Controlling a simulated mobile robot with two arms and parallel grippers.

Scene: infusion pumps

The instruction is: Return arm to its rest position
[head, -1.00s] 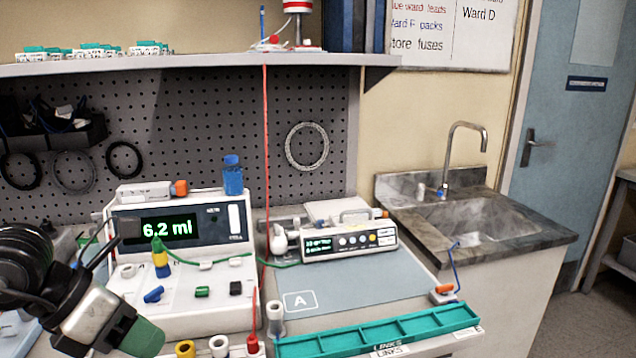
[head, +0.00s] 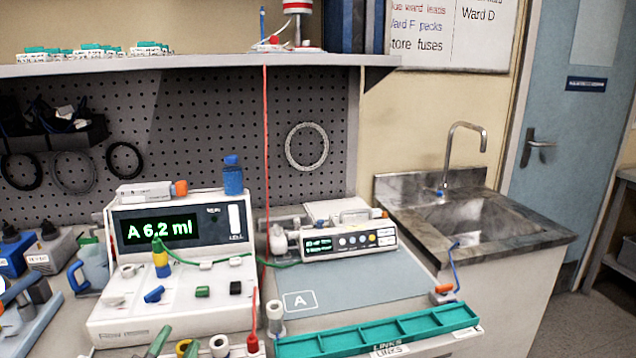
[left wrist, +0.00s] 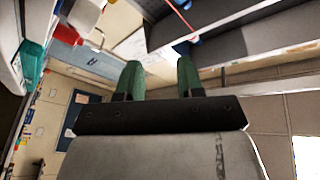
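My left gripper (head: 175,346) shows only as two green fingertips at the bottom edge of the head view, in front of the analyser's base. In the left wrist view its two green fingers (left wrist: 158,80) stand apart with nothing between them. Most of the left arm is out of the head view. My right gripper is in neither view. The white analyser (head: 180,262) reads "A 6.2 ml". The infusion pump (head: 348,243) lies on the grey mat (head: 365,288) marked A, with a lit screen.
A teal tray labelled LINKS (head: 380,330) lies along the bench front. A red lead (head: 266,170) hangs from the shelf (head: 200,64). A blue-capped bottle (head: 232,178) stands on the analyser. A blue jug (head: 90,268) is at left. The sink (head: 475,220) is at right.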

